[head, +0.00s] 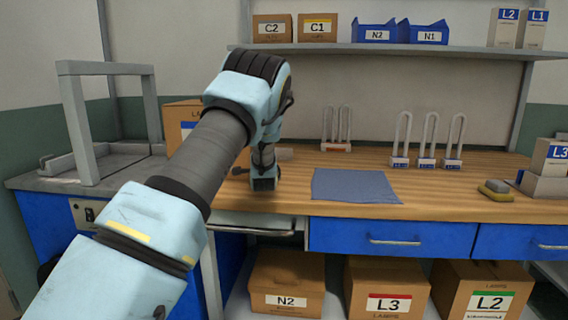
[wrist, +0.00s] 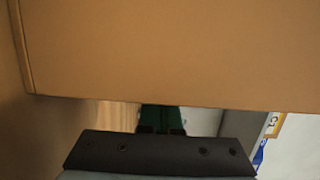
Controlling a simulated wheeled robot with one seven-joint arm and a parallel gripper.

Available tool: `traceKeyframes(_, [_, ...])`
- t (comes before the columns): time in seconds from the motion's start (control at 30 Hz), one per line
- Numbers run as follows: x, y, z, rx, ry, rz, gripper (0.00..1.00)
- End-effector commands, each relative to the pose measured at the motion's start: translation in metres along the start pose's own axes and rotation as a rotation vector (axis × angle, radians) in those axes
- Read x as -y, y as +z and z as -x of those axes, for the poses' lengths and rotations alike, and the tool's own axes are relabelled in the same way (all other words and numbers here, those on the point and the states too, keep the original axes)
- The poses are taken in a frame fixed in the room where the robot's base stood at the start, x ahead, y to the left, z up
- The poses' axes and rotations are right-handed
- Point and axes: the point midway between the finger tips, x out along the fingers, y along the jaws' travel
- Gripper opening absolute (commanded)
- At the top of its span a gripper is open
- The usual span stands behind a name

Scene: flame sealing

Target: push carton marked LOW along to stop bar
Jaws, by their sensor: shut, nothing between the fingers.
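A brown carton (head: 182,112) stands at the left end of the worktop, mostly hidden behind my arm. Part of a blue-and-white label shows on it, but its marking is not readable. My gripper (head: 241,171) is low over the worktop, just right of the carton. In the wrist view, a plain cardboard face (wrist: 170,50) fills the upper part, and my shut, empty gripper (wrist: 161,118) is at its lower edge. I cannot tell whether the fingers touch it. A low grey bar (head: 58,165) at the far left may be the stop bar.
A grey metal arch (head: 105,68) stands over the grey surface left of the carton. A blue-grey mat (head: 355,186) lies right of my gripper, with several looped stands (head: 427,140) behind it. A sponge-like block (head: 495,188) and boxes are farther right.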

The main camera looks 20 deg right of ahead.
Motion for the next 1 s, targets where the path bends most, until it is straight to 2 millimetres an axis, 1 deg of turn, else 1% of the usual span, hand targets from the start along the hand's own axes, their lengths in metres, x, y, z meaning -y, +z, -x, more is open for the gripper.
traceKeyframes(0.03, [-0.005, 0.019, -0.004, 0.007, -0.001, -0.003, 0.00])
traceKeyframes(0.2, [-0.005, 0.069, -0.016, 0.008, -0.002, -0.002, 0.00])
traceKeyframes(0.3, [-0.005, 0.093, -0.022, 0.007, 0.000, -0.002, 0.00])
traceKeyframes(0.4, [-0.003, 0.109, -0.027, 0.005, 0.000, -0.001, 0.00])
traceKeyframes(0.5, [-0.002, 0.117, -0.029, 0.004, 0.000, -0.001, 0.00])
traceKeyframes(0.57, [-0.001, 0.119, -0.029, 0.003, 0.000, 0.000, 0.00])
traceKeyframes(1.0, [-0.001, 0.117, -0.029, 0.002, 0.000, 0.000, 0.00])
